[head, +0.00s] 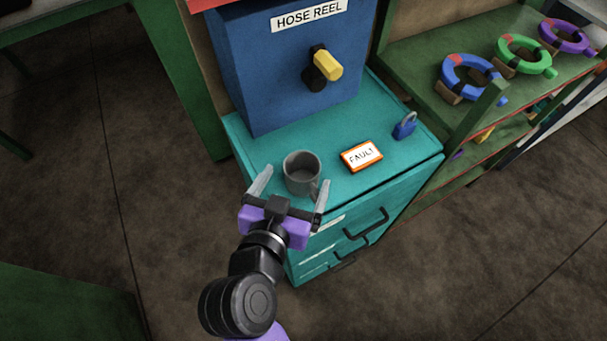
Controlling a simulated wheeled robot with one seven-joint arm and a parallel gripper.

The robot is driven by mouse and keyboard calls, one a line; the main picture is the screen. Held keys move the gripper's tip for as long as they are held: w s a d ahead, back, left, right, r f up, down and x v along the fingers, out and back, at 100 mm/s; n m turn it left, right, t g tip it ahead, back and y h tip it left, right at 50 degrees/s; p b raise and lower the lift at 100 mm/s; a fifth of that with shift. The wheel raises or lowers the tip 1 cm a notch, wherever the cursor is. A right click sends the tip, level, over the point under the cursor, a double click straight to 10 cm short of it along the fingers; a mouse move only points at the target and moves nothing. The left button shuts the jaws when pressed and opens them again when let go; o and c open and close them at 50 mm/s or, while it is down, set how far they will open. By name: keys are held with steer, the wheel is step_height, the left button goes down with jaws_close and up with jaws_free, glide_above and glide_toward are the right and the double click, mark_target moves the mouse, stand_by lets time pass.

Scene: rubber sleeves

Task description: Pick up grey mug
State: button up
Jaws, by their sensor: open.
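The grey mug (302,175) stands upright on the teal cabinet top (262,150), near its front left edge. Its open top faces up, and its handle seems to be at the lower right, near the right finger. My gripper (291,185) is open at the front of the mug, with one finger on the mug's left and the other at its lower right. I cannot tell whether either finger touches the mug. Nothing is held.
An orange-edged FAULT sign (361,156) and a blue padlock (404,126) lie right of the mug. A blue hose reel box (275,75) with a yellow-handled valve (326,65) stands behind. Green shelves (420,55) with coloured rings are at the right.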

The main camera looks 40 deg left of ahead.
mark_target(306, 159)
steer(key=shift+p+x, duration=0.3)
steer(key=shift+x, duration=2)
steer(key=c, duration=1.5)
steer(key=shift+r, duration=0.1)
